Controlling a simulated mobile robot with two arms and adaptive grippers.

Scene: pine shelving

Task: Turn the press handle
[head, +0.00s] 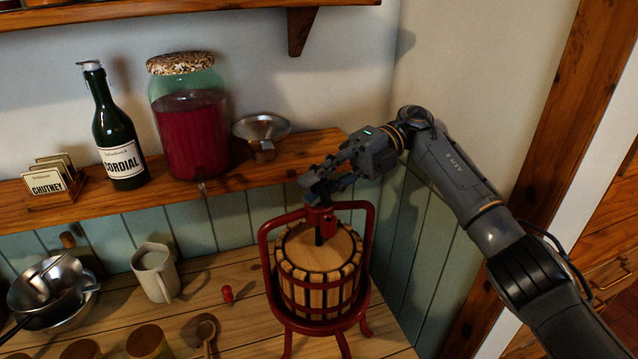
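The press (316,280) stands on the wooden counter, with a red metal frame and a slatted wooden basket bound by red hoops. Its red screw hub (321,218) sits at the top middle of the frame, above the round wooden lid (300,246). My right gripper (316,188) is at the top of the press, its fingers pointing left and down just over the hub. The fingers cover the place where the handle would be, so I cannot make out the handle or whether they grip it. My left gripper is not in view.
A shelf (240,178) behind the press holds a cordial bottle (118,135), a jar of red liquid (192,130) and a metal funnel (262,130).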

